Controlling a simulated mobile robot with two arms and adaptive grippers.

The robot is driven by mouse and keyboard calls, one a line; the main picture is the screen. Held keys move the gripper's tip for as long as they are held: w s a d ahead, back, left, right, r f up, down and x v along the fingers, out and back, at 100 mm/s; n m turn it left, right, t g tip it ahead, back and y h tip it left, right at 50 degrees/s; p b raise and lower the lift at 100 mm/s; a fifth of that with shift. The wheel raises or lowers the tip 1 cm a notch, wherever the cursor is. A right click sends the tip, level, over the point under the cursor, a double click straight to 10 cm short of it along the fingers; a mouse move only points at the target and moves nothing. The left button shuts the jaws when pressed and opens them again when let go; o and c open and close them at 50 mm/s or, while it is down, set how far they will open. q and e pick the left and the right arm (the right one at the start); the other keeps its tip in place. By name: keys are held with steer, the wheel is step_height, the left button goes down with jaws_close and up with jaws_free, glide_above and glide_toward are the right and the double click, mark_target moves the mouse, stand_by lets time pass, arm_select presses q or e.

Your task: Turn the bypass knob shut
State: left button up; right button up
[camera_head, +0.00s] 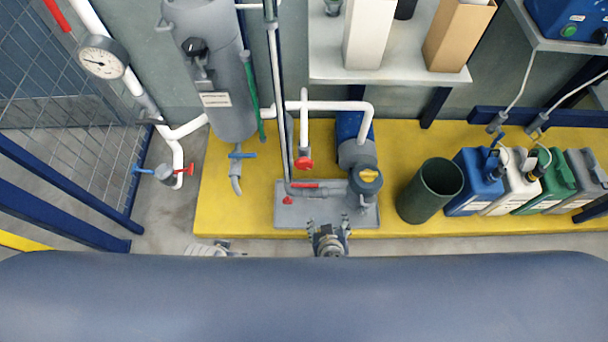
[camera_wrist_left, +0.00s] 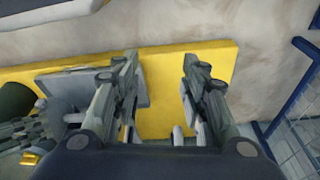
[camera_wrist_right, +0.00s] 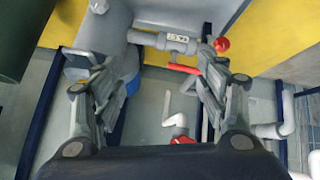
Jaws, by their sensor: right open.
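Several valve handles show, and I cannot tell for sure which is the bypass knob. A small red round knob (camera_wrist_right: 222,44) sits at the end of a grey labelled valve body (camera_wrist_right: 177,38) in the right wrist view. It looks like the small red knob (camera_head: 287,200) on the grey plate in the head view. A red lever (camera_head: 304,185) lies beside it, and a red valve handle (camera_head: 304,163) sits on the white pipe behind. My right gripper (camera_head: 329,228) is open and empty, in front of the plate. My left gripper (camera_wrist_left: 160,62) is open and empty above the platform's left end.
A blue pump (camera_head: 352,140) with a yellow cap (camera_head: 369,175) stands on the yellow platform (camera_head: 260,215). A green bin (camera_head: 431,190) and several canisters (camera_head: 475,180) stand to its right. A grey cylinder (camera_head: 215,75), gauge (camera_head: 102,57) and mesh fence (camera_head: 60,70) are at the left.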

steer(key=w+a+r+m+t+b, duration=0.1)
steer(key=w+a+r+t+b, duration=0.2)
steer(key=w+a+r, duration=0.1)
steer(key=m+t+b, duration=0.2)
glide_toward(304, 167)
steer(key=b+x, duration=0.1)
steer(key=x, duration=0.7)
steer(key=shift+w, duration=0.4)
arm_select(q)
steer(key=w+v, duration=0.2)
steer(key=v, duration=0.9)
steer(key=shift+w+r+t, duration=0.4)
steer(key=shift+w+r, duration=0.2)
arm_select(e)
steer(key=shift+x, duration=0.9)
steer(key=shift+f, duration=0.1)
arm_select(q)
steer(key=shift+f, duration=0.1)
arm_select(e)
steer(key=c, duration=1.1)
